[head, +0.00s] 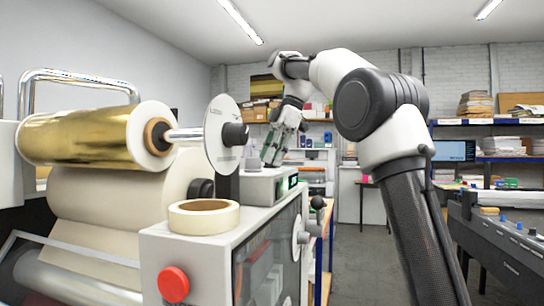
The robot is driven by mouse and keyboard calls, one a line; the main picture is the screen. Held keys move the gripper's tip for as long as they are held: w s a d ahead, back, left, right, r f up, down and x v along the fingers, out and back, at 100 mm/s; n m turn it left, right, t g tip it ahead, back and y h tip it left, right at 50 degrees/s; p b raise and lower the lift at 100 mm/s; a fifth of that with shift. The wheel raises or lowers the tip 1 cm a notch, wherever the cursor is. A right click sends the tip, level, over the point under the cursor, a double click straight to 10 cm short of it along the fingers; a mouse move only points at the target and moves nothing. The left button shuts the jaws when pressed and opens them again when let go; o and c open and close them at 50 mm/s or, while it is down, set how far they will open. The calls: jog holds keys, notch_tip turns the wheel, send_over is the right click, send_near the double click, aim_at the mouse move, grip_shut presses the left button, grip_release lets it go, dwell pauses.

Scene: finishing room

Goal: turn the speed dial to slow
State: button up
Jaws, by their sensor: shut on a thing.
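A small pale control box (268,187) with a green-lit display (292,180) stands on top of the machine, behind a roll of tape. My gripper (269,160) reaches down from above to the top of this box. Its fingers are shut on what seems to be the speed dial, which is mostly hidden between them. The dial's pointer and any slow or fast marks cannot be made out from here. A small grey knob or cap (252,164) shows just left of the fingertips.
The tape roll (204,216) lies on the near machine top. A white disc (222,135) stands upright left of my gripper, beside a gold foil roll (90,135). A red button (173,285) is on the front.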

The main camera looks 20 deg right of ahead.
jog(key=shift+n+g, duration=0.4)
jog(key=shift+n, duration=0.7)
jog(key=o, duration=1)
jog(key=shift+w, duration=0.1)
